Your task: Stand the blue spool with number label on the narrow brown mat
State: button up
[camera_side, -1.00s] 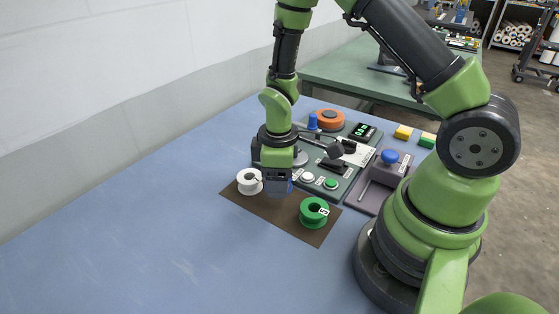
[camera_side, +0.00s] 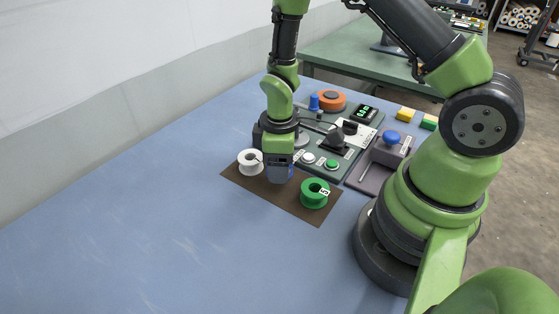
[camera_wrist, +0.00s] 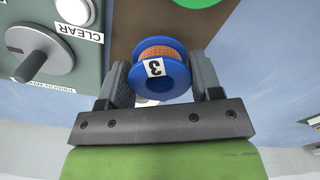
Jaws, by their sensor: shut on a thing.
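The blue spool (camera_wrist: 160,69) with orange winding and a white label reading 3 sits between the two fingers of my gripper (camera_wrist: 165,82) in the wrist view. The gripper is shut on it. In the side view my gripper (camera_side: 279,177) points down over the middle of the narrow brown mat (camera_side: 290,205), and only a blue sliver of the spool (camera_side: 291,171) shows. I cannot tell whether the spool touches the mat. A white spool (camera_side: 250,167) stands on the mat to the left, and a green labelled spool (camera_side: 313,196) stands on it to the right.
Behind the mat is a control panel with a white button (camera_side: 308,158), a green button (camera_side: 331,164) and an orange disc (camera_side: 331,100). A grey fixture with a blue knob (camera_side: 392,138) stands to the right. The blue table is clear at front left.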

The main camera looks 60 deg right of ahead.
jog(key=shift+f, duration=0.15)
dwell(0.3)
jog(key=shift+f, duration=0.6)
jog(key=shift+f, duration=0.65)
dwell(0.9)
jog(key=o, duration=1.2)
notch_tip(320, 180, up, 7)
dwell(0.4)
